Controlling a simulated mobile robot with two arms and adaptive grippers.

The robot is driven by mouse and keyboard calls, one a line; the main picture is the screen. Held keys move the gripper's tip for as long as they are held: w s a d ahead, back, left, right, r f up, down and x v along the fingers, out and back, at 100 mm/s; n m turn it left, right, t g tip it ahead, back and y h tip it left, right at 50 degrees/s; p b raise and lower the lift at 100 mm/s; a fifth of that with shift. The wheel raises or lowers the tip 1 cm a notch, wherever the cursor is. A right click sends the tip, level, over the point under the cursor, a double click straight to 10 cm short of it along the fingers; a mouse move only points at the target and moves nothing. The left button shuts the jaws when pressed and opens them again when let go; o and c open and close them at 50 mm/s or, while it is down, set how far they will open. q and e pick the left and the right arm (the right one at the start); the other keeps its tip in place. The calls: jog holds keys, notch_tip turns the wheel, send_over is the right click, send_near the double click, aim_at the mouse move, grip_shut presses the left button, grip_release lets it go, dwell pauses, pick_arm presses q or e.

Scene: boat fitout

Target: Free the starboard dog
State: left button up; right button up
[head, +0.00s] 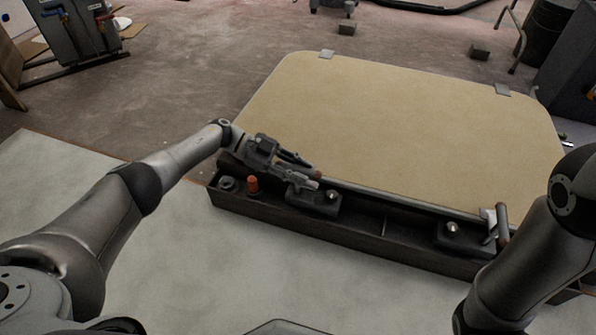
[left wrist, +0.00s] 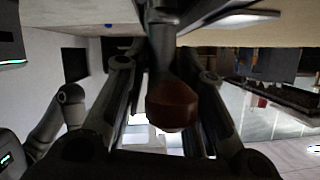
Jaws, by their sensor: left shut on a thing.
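A large tan hatch panel (head: 410,125) lies flat with a dark sill (head: 385,240) along its near edge. A dog handle with a red-brown end (left wrist: 172,105) is between the fingers of my left gripper (head: 314,173), which is shut on it at the left part of the near edge. Most of this handle is hidden by the gripper in the head view. A second dog handle (head: 502,222) stands upright at the near right corner. The pictures do not label which dog is starboard. My right arm is at the right edge, its gripper out of sight.
Dark blocks with bright round studs, left (head: 331,197) and right (head: 452,228), sit on the sill. Metal clips (head: 327,54) mark the panel's far edge. Pale floor in front is clear.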

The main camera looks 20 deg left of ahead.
pick_arm(q)
jog(key=o, duration=1)
jog(key=v, duration=1.2)
